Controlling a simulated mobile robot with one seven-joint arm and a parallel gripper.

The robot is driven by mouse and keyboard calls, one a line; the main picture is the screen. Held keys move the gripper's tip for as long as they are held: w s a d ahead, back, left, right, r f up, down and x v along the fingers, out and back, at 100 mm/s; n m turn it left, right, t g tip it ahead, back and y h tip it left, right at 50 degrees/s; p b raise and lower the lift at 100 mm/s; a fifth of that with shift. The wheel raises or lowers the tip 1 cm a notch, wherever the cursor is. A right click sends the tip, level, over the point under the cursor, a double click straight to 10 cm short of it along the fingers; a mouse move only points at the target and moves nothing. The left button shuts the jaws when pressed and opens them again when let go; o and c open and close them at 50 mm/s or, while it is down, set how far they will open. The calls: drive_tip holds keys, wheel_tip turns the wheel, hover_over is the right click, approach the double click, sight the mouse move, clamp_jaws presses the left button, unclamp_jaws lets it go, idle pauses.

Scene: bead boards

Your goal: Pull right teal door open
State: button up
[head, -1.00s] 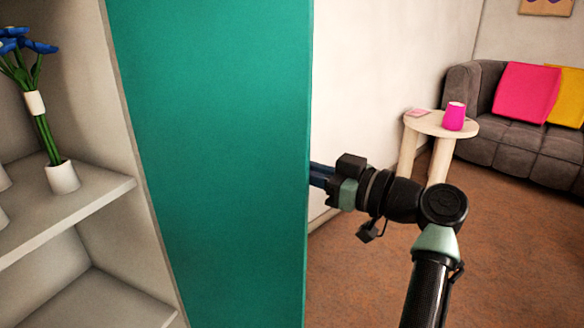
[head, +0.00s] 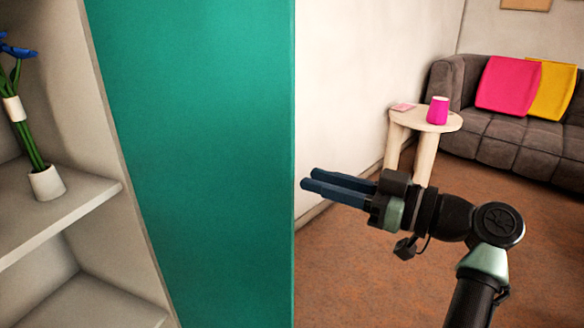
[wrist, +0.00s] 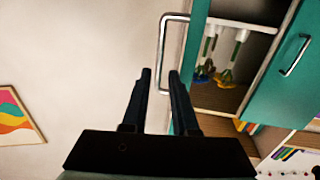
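The teal door (head: 195,150) stands swung out beside the open shelves in the head view, its flat face toward me and its free edge on the right. In the wrist view it shows nearly edge-on (wrist: 192,50), with a silver bar handle (wrist: 162,50) on its left side. My gripper (head: 304,179) is right of the door edge in the head view, with two dark blue fingers apart and nothing between them. In the wrist view the fingertips (wrist: 160,73) are near the handle's lower part; I cannot tell whether they touch it. The handle is hidden in the head view.
A second teal door (wrist: 275,75) with a silver handle (wrist: 295,56) shows in the wrist view. A white vase with blue flowers (head: 46,182) stands on a shelf (head: 80,205). A round side table (head: 425,120) and grey sofa (head: 510,140) are at back right. Brown floor is clear between.

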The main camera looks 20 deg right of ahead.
drive_tip(key=v, duration=0.4)
drive_tip(key=shift+s+d, duration=0.1)
drive_tip(key=shift+s, duration=0.1)
idle(0.4)
